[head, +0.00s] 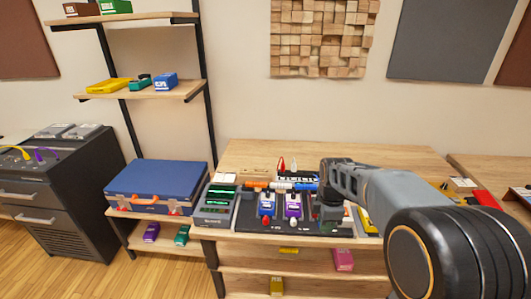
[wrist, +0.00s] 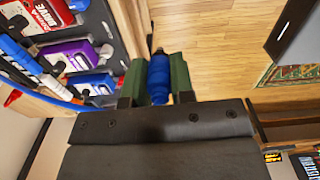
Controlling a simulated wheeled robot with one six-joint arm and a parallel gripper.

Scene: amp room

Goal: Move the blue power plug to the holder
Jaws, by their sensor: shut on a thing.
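The blue power plug (wrist: 158,80) is between the two green fingers of my gripper (wrist: 158,70) in the wrist view. The gripper is shut on it, and the plug's dark tip points toward the top of the picture. In the head view my gripper (head: 331,216) is over the right part of the black pedalboard (head: 262,226), and the plug cannot be made out there. A black-and-white rack (head: 297,176) with red and white upright pieces stands behind the pedals. I cannot tell whether this is the holder.
Blue (head: 267,205) and purple (head: 292,206) pedals stand on the board, left of my gripper. A grey device (head: 215,205) is at the board's left. A blue case (head: 158,184) lies on the shelf further left. The table behind the rack is clear.

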